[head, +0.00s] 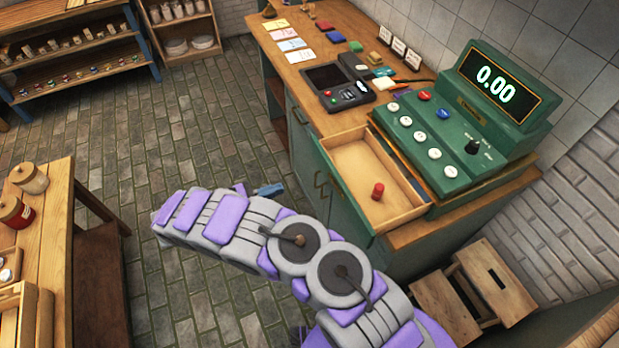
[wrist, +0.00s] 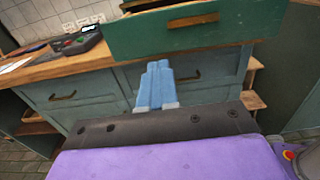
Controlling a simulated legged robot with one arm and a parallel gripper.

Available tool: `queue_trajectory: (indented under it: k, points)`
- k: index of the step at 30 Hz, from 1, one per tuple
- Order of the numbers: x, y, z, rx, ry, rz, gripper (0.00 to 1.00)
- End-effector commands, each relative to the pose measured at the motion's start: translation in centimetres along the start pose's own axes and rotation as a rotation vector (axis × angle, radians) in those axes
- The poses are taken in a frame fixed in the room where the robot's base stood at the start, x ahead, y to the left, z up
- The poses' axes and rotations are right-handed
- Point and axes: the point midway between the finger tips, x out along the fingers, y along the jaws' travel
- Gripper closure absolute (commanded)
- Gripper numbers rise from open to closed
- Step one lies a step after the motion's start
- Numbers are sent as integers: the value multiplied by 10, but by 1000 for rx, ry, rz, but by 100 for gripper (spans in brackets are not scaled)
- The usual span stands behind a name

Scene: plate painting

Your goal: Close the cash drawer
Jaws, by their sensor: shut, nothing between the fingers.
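The cash drawer (head: 352,163) is pulled out from under the green cash register (head: 455,130) on the counter, with its pale wooden inside showing. A small red object (head: 377,191) lies in it. In the wrist view the green drawer front (wrist: 150,38) with its wooden handle (wrist: 193,20) fills the upper middle. My gripper (head: 270,189) is left of the drawer, in front of it, with a gap between them. Its blue fingers, also in the wrist view (wrist: 158,66), are shut together and empty, pointing toward the lower edge of the drawer front.
The counter (head: 283,65) carries a card terminal (head: 345,95), paper cards and coloured blocks. Cabinet fronts with handles (wrist: 62,97) lie below the drawer. A wooden step stool (head: 490,280) stands right of the counter. A wooden table (head: 50,220) is at left; brick floor lies between.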

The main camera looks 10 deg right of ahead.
Motion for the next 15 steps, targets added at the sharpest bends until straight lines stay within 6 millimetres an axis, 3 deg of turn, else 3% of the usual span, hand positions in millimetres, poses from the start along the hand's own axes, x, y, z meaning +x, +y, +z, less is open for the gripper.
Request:
queue_trajectory:
  k: [5,15]
  points:
    - [13,0,-1,-4,-5,-1,100]
    - [82,-2,-1,-2,1,-5,100]
